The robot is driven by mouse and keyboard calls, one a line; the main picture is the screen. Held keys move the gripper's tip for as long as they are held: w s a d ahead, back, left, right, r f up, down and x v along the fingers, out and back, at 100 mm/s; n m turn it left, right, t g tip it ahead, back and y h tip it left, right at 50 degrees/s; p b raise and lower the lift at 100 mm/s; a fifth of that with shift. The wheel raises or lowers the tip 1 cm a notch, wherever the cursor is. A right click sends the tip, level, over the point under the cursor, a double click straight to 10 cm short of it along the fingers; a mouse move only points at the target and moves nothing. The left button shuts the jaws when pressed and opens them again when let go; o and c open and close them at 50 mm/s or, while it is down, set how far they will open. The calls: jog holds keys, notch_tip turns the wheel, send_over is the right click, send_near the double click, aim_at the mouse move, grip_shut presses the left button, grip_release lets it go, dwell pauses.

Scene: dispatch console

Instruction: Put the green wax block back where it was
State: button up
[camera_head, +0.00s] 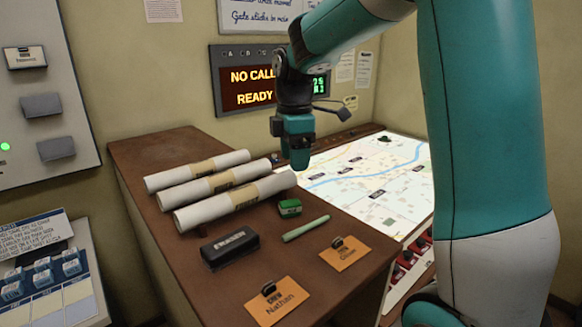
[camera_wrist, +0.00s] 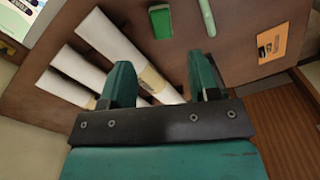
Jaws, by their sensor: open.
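The green wax block (camera_head: 290,207) lies on the brown desk top, just right of the front end of the nearest paper roll and behind a pale green stick (camera_head: 306,229). It also shows at the top of the wrist view (camera_wrist: 160,21), beyond the fingers. My gripper (camera_head: 298,163) hangs above the desk, higher than the block and apart from it. In the wrist view my gripper (camera_wrist: 162,80) is open, with a paper roll visible below the gap and nothing held.
Paper rolls (camera_head: 228,195) lie on the desk. A black labelled box (camera_head: 230,248) and orange name cards (camera_head: 344,253) with small clips lie in front. A lit map table (camera_head: 365,185) with a dark green object (camera_head: 384,151) is at right. A display (camera_head: 247,86) hangs behind.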

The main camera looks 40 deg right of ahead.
jog(key=s+a+f+m+y, duration=0.2)
jog(key=s+a+m+y, duration=0.35)
jog(key=s+a, duration=1.7)
jog(key=shift+m+h, duration=0.65)
jog(key=f+b, duration=0.6)
jog(key=shift+w+a, duration=0.25)
jog(key=shift+a, duration=0.05)
